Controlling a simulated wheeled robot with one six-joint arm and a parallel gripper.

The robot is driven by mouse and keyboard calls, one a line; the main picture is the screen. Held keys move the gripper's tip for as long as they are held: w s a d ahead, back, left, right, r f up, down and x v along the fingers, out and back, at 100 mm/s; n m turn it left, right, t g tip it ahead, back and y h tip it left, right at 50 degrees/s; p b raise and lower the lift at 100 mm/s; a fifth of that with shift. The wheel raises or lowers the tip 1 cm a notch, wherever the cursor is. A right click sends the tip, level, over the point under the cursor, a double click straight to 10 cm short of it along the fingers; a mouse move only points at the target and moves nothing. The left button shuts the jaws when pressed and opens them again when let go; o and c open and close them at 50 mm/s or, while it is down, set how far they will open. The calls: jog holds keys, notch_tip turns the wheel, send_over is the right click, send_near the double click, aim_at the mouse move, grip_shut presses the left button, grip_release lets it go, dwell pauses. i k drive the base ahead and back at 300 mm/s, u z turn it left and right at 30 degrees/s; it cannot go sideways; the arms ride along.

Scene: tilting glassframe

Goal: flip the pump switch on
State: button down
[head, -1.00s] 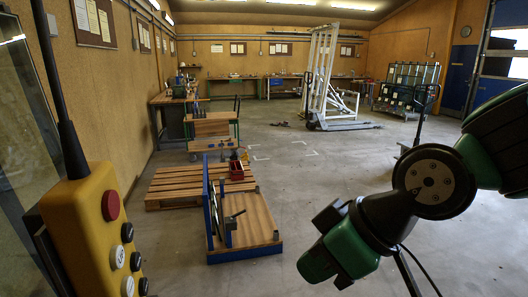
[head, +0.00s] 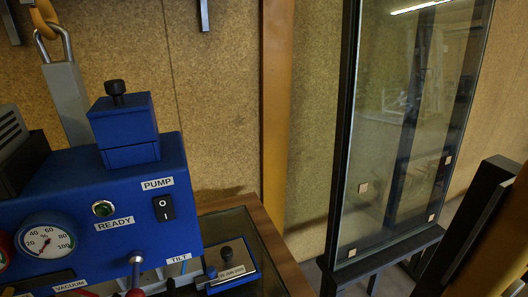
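The pump switch (head: 163,208) is a small black rocker with white I and O marks. It sits below the PUMP label on the front of a blue control box (head: 150,233) at the left of the head view. I cannot tell which side of the rocker is pressed in. A round green READY lamp (head: 103,209) is to the left of the switch; whether it is lit is unclear. My gripper is not in view.
A white gauge (head: 45,244) and a TILT lever (head: 136,262) are on the box. A small labelled block (head: 233,272) sits on the glass-topped surface beside it. A tall glass pane (head: 400,130) stands at the right, with dark beams (head: 478,225) in front.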

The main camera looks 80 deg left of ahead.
aim_at(163, 206)
jog(key=u, duration=2.65)
